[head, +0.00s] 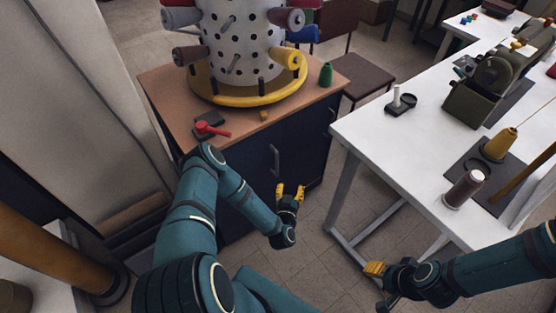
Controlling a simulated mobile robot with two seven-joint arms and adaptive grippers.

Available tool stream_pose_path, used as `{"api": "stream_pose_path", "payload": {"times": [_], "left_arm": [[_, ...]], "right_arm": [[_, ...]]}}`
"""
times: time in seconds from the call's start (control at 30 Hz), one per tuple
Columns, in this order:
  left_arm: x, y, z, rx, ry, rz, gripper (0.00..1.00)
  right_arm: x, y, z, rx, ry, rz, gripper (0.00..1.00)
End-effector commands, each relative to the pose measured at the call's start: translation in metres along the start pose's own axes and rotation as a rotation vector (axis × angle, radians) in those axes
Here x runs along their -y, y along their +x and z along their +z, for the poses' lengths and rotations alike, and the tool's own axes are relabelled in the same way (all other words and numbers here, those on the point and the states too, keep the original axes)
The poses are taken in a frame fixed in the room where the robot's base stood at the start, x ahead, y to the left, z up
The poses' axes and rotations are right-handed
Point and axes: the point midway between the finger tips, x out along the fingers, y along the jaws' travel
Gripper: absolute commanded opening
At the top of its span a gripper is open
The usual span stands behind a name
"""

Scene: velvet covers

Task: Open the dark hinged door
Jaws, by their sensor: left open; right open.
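The dark hinged door (258,172) is on the front of a dark cabinet with a brown top. It looks shut. A vertical bar handle (275,161) stands on it, and a second handle (333,117) shows further right on the cabinet front. My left gripper (290,190) has yellow fingertips, is open and empty, and appears to be in front of the cabinet, below and right of the nearer handle. My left arm hides part of the cabinet front. My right gripper (377,279) is open, low beside the white table, away from the door.
A perforated white cylinder with thread spools (242,45) stands in a yellow-rimmed base on the cabinet top (160,95). A white table (365,130) with spools and a machine is at right. A chair (365,75) is behind. Tiled floor (320,215) between cabinet and table is clear.

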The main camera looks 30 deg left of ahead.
Motion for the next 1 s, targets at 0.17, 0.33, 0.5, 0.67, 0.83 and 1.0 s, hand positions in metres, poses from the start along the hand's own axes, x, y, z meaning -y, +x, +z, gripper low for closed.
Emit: {"api": "stream_pose_path", "payload": {"times": [0.17,0.33,0.5,0.67,0.83,1.0], "left_arm": [[0.036,-0.007,0.003,-0.121,0.038,-0.175,0.46],[0.046,-0.001,0.002,-0.149,0.051,-0.215,0.46],[0.052,0.024,-0.002,-0.151,0.051,-0.213,0.46],[0.058,0.055,-0.006,-0.15,0.049,-0.213,0.46],[0.064,0.086,-0.01,-0.148,0.049,-0.212,0.46],[0.069,0.11,-0.014,-0.147,0.05,-0.212,0.46]], "right_arm": [[0.001,-0.002,0.0,0.001,0.0,0.0,0.47],[0.0,0.0,0.0,0.001,0.0,0.0,0.47],[-0.003,0.006,0.0,-0.002,0.0,0.0,0.47],[-0.005,0.014,-0.001,-0.006,-0.001,0.0,0.47],[-0.008,0.021,-0.002,-0.01,-0.001,0.001,0.47],[-0.01,0.027,-0.003,-0.013,-0.002,0.001,0.47]]}}
